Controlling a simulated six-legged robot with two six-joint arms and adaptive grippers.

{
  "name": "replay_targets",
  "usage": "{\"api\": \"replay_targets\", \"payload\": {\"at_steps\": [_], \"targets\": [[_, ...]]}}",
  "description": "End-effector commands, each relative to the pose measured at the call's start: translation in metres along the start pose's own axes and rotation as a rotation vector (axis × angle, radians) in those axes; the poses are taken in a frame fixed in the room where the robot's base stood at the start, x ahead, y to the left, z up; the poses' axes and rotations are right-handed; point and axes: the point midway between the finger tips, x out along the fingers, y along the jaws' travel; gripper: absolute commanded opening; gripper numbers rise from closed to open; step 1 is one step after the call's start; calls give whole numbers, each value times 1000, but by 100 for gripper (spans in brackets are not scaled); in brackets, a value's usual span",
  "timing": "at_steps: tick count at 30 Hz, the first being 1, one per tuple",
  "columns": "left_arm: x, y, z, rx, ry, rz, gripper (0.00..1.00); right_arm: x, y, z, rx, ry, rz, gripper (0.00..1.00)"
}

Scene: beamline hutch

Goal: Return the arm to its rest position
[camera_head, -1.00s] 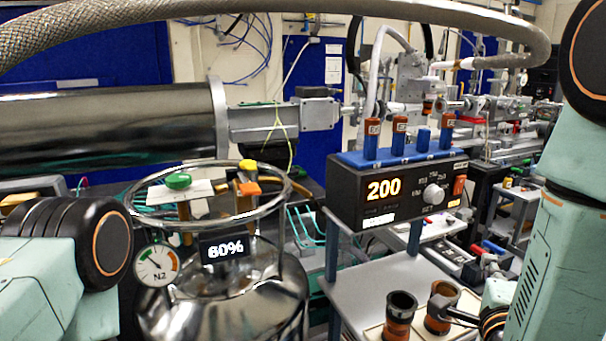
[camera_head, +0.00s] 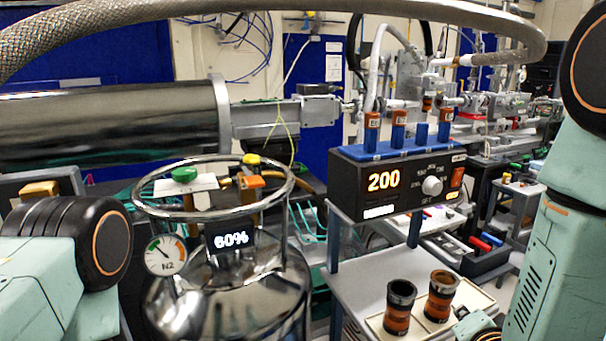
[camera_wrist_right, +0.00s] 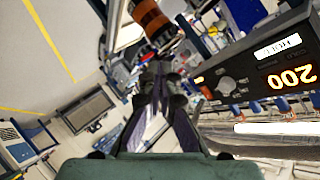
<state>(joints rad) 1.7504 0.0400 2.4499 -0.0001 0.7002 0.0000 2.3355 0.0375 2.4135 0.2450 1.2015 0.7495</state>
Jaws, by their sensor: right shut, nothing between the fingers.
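My right gripper (camera_wrist_right: 160,75) is shut and empty; its fingers meet in the middle of the right wrist view. The left cup (camera_head: 398,307) and the right cup (camera_head: 440,296) stand upright on a pale tray (camera_head: 375,323). One orange-and-black cup (camera_wrist_right: 150,18) shows beyond the fingertips in the wrist view. My right arm (camera_head: 560,250) fills the right side of the head view. My left arm shows at the left, but its gripper is out of view.
A black controller (camera_head: 345,195) reading 200 stands behind the cups, with orange and blue vials on its blue rack (camera_head: 350,152). A steel dewar (camera_head: 235,300) with a ring rim and a 60% display stands left of centre. A thick braided hose (camera_head: 300,6) arches overhead.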

Motion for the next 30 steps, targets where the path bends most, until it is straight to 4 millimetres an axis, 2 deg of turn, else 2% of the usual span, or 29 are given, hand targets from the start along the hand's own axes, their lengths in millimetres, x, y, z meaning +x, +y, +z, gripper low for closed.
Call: {"api": "replay_targets", "payload": {"at_steps": [1, 3, 8, 12, 15, 18, 21, 25, 30], "targets": [[8, 0, 0, 0, 0, 0, 61, 2, 23, 28, -114, -81, 46, 0], [16, 0, 0, 0, 0, 0, 61, -1, 54, 65, -278, -203, 97, 0], [34, 0, 0, 0, -1, 0, 61, -21, 126, 142, -595, -493, 164, 0], [52, 0, 0, 0, -1, 0, 61, -52, 191, 202, -792, -747, 192, 0], [65, 0, 0, 0, -1, 0, 61, -79, 236, 239, -872, -910, 208, 0], [78, -1, 0, 0, -1, 0, 61, -102, 274, 268, -884, -1024, 239, 0], [87, -1, 0, 0, -1, 0, 61, -119, 301, 286, -879, -1087, 271, 0], [92, -1, 0, 0, -1, 0, 61, -130, 317, 295, -875, -1123, 293, 0], [90, -1, 0, 0, -1, 0, 61, -132, 318, 295, -874, -1127, 297, 0]]}}
